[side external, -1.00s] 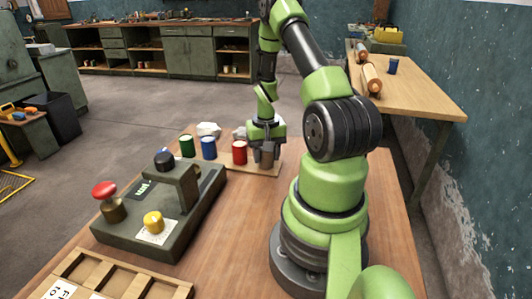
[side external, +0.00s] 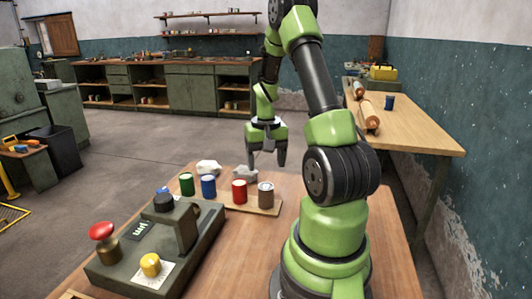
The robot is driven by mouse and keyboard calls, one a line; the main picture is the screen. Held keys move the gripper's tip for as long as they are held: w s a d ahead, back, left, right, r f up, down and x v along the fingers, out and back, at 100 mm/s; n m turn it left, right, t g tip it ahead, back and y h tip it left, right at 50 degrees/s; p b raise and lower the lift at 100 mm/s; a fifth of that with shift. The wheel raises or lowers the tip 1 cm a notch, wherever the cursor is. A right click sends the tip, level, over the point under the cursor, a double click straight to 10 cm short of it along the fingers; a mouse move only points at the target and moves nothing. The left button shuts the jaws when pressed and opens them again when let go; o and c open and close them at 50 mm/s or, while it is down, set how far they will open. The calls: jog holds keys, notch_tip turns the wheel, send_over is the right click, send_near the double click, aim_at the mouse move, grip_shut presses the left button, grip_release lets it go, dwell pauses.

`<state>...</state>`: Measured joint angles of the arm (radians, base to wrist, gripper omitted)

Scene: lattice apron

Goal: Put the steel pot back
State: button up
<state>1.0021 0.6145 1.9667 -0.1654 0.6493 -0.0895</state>
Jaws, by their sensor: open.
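The steel pot (side external: 266,196) is a grey-brown cylinder standing upright at the right end of a row of pots on a thin wooden board (side external: 265,210). Red (side external: 239,192), blue (side external: 208,187) and green (side external: 186,184) pots stand to its left. My gripper (side external: 267,163) is open and empty, pointing down above and behind the row, apart from the steel pot. Nothing hides the steel pot.
A dark green machine with a red mushroom button (side external: 102,231) and a yellow knob (side external: 150,264) fills the left front of the table. Pale lumps (side external: 208,167) lie behind the pots. Bare wood is free in front of the board.

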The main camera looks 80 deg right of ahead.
notch_tip(320, 180, up, 2)
jog(key=shift+r, duration=0.1)
jog(key=w+a+r+n+t+h, duration=0.1)
jog(key=w+a+r+n+t, duration=0.3)
jog(key=a+r, duration=0.8)
jog(key=s+a+r+n+t+y, duration=0.1)
jog(key=s+a+r+n, duration=0.1)
jog(key=a, duration=0.6)
jog(key=s+a+r+n+t+y, duration=0.2)
jog(key=s+a, duration=0.1)
jog(key=a, duration=0.4)
jog(key=shift+s+a+r, duration=0.35)
jog(key=shift+a, duration=0.05)
